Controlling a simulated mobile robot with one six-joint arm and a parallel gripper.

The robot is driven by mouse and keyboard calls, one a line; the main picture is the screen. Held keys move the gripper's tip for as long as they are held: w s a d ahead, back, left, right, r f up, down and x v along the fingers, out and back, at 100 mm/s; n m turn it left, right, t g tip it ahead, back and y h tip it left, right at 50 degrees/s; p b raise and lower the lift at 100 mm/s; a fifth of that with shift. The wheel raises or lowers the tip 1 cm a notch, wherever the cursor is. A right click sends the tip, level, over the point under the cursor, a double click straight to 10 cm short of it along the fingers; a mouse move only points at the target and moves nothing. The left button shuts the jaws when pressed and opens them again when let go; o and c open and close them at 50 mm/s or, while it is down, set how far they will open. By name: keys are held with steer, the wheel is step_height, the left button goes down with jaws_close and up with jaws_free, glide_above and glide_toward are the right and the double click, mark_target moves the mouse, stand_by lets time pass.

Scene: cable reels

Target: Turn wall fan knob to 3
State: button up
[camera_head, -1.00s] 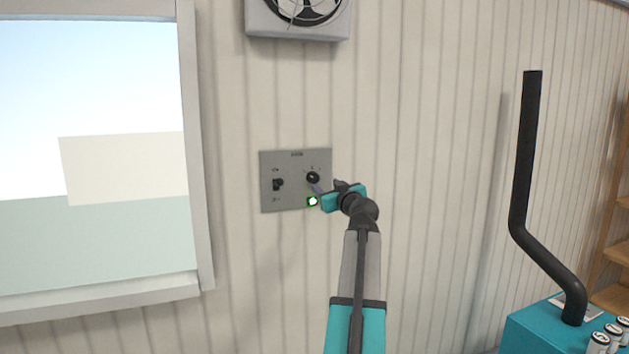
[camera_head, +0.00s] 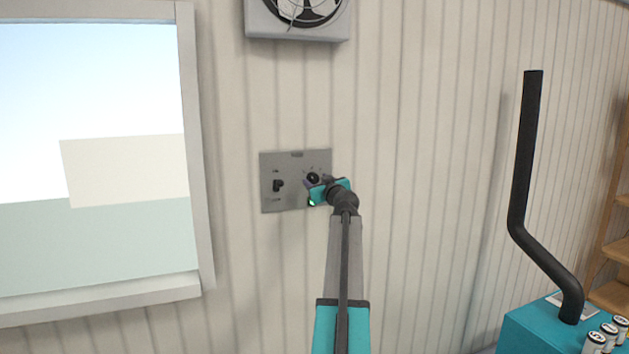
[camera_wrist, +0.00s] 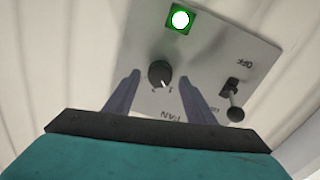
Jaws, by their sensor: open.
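The round black fan knob (camera_head: 313,177) sits on the right half of a grey wall panel (camera_head: 268,202). In the wrist view the panel is upside down, and the knob (camera_wrist: 158,71) has a white pointer line aimed down and slightly right; its numbers are too small to read. My gripper (camera_head: 314,189) is at the panel's right side, partly covering the knob area. In the wrist view my gripper (camera_wrist: 159,79) is open, with one finger on each side of the knob. I cannot tell whether the fingers touch it.
A lit green lamp (camera_wrist: 180,19) and a black toggle lever (camera_wrist: 234,102) share the panel. A wall fan (camera_head: 297,27) hangs above, a window (camera_head: 197,150) is at left. A teal machine (camera_head: 530,330) with a black pipe (camera_head: 522,160) stands at right.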

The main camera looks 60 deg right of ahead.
steer(key=shift+w+d, duration=0.3)
steer(key=shift+w, duration=0.1)
